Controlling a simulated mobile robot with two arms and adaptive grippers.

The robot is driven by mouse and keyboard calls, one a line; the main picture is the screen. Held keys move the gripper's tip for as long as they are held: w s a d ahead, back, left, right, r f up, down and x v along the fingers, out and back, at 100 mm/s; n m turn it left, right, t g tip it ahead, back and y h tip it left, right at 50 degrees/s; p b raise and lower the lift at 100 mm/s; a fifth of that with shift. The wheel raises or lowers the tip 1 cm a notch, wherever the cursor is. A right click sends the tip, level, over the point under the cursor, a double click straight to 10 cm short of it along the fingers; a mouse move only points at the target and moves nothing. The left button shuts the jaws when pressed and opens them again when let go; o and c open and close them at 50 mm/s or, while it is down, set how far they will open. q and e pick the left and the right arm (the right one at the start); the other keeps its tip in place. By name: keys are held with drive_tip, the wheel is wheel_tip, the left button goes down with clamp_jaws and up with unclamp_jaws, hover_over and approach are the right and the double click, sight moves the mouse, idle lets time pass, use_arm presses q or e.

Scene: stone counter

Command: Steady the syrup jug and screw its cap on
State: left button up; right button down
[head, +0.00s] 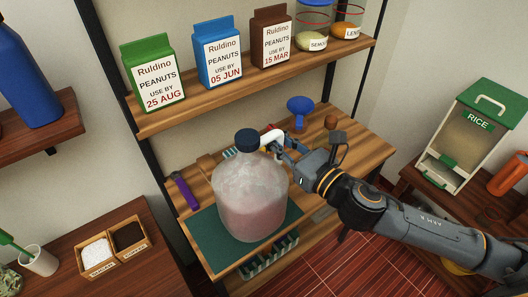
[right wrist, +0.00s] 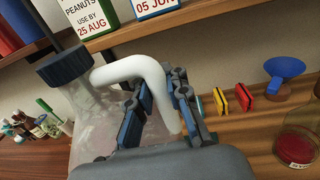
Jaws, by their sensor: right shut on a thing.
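The syrup jug (head: 252,205) is a big clear bottle with pink liquid, standing upright on a dark green mat (head: 204,240). It also shows in the right wrist view (right wrist: 88,112). A dark blue ribbed cap (head: 247,141) sits on its neck; I cannot tell how tightly. The cap also shows in the right wrist view (right wrist: 64,66). My right gripper (head: 277,146) is shut on the jug's white handle (head: 269,135), with its fingers (right wrist: 162,100) either side of the handle's outer part. My left gripper is not in view.
A purple-handled tool (head: 184,192) lies left of the jug. A blue funnel (head: 299,106) stands behind it on the right. A shelf (head: 205,106) with peanut cartons and jars hangs above the back. A rice dispenser (head: 470,150) stands at the right.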

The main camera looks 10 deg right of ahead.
drive_tip(key=w+a+f, duration=0.1)
drive_tip(key=w+f, duration=0.3)
drive_tip(key=f, duration=0.1)
drive_tip(key=shift+a, duration=0.3)
wheel_tip(320, 180, down, 4)
drive_tip(key=shift+w+a+r, duration=0.15)
drive_tip(key=c, duration=1.3)
unclamp_jaws()
drive_tip(key=shift+f, duration=0.25)
